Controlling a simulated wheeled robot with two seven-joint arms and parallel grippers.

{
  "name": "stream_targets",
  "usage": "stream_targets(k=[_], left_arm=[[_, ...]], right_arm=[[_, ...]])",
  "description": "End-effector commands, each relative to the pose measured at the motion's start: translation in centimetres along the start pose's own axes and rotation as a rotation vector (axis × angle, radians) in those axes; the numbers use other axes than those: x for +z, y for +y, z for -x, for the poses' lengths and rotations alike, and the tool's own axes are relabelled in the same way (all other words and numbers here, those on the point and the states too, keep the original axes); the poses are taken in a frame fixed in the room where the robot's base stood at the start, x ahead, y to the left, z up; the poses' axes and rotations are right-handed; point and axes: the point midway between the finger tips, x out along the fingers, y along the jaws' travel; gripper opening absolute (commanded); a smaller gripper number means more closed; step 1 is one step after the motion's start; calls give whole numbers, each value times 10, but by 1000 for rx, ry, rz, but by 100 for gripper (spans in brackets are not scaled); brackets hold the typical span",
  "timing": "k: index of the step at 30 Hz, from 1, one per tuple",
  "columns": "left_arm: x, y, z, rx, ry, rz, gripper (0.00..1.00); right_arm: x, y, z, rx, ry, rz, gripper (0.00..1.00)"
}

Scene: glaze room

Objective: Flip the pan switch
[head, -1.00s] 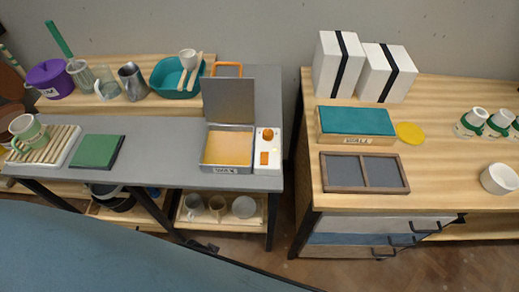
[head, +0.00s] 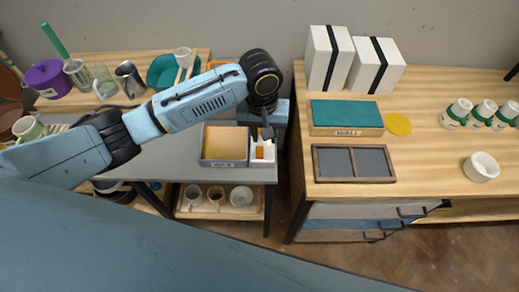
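The pan (head: 226,163) is a shallow grey box with an orange-tan inside, on the grey table. Its raised lid is mostly hidden behind my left arm; a bit of orange handle shows above. A white control panel (head: 262,164) adjoins the pan's right side and carries the orange switch (head: 260,153). My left gripper (head: 267,133) points down over the back of this panel, just behind the switch. It hides the orange knob there. Its fingers are small and dark, so I cannot tell whether they are open or touching anything. My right gripper is not in view.
A wooden table (head: 418,160) stands to the right across a gap, with a teal-topped box (head: 346,113), a divided tray (head: 353,163) and white boxes (head: 328,58). A purple pot (head: 48,78) and cups stand at the back left. My arm spans the grey table.

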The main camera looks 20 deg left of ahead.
Motion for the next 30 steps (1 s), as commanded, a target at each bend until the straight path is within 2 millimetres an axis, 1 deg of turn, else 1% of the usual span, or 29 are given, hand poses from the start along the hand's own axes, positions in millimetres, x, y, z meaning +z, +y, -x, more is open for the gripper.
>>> stream_targets(k=[1, 3, 5, 8, 11, 14, 21, 24, 27, 30], left_arm=[[-10, -6, 6, -24, 3, 34, 31], [-18, -10, 10, -43, 0, 70, 31], [-22, -13, 11, -53, 0, 90, 31], [-23, -15, 7, -61, -3, 104, 31], [-23, -16, -5, -61, -5, 106, 31], [-23, -17, -24, -62, -5, 105, 31], [-22, -20, -76, -61, -4, 103, 31], [-22, -20, -94, -60, -3, 102, 31], [-23, -21, -107, -59, -2, 102, 31], [-23, -21, -116, -59, -2, 102, 31]], right_arm=[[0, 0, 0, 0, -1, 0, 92], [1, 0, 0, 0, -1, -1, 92], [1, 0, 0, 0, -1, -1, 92], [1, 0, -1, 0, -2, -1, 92], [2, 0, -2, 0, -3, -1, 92], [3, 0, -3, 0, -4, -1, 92], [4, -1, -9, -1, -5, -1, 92], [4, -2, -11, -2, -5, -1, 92], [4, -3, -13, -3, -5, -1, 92], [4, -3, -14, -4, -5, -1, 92]])
